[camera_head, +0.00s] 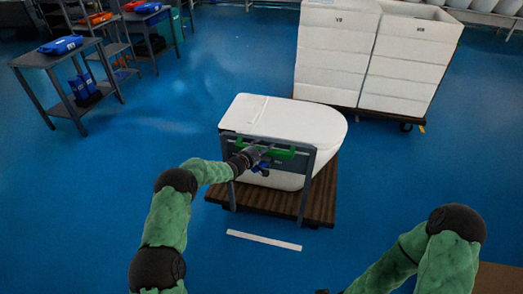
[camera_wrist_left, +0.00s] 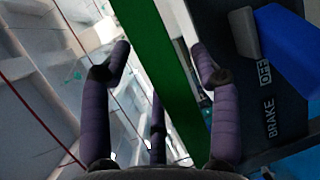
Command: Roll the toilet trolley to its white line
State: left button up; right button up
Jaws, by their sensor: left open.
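The toilet trolley has a brown base (camera_head: 320,205), a grey frame (camera_head: 308,172) and a white toilet (camera_head: 285,120) on it. A green handle bar (camera_head: 284,152) crosses the frame's near side. My left gripper (camera_head: 257,156) is at this bar, left of its middle. In the left wrist view the bar (camera_wrist_left: 160,60) passes between the open, purple-padded fingers (camera_wrist_left: 165,75). A blue lever (camera_wrist_left: 290,45) beside it has a panel marked BRAKE and OFF. The white line (camera_head: 264,240) lies on the floor just in front of the trolley. My right gripper is out of view.
Stacked white boxes (camera_head: 335,45) stand on another trolley close behind at the right. Grey tables (camera_head: 45,60) with blue bins stand at the upper left. The blue floor left of the trolley is clear. A brown edge (camera_head: 498,280) shows at the lower right.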

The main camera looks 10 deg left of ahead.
pick_arm(q)
jog(key=v, duration=1.2)
jog(key=s+d+f+m+g+y, duration=0.1)
jog(key=s+d+f+m+g, duration=0.25)
jog(key=s+f, duration=0.65)
jog(key=s+d+f+m+g+y, duration=0.2)
jog(key=s+d+f+g, duration=0.25)
jog(key=s+f, duration=0.45)
jog(key=s+d+f+m+g, duration=0.2)
jog(key=s+m+g, duration=0.1)
jog(key=s, duration=0.9)
jog(key=s+d+f+m+g, duration=0.3)
jog(key=s, duration=1)
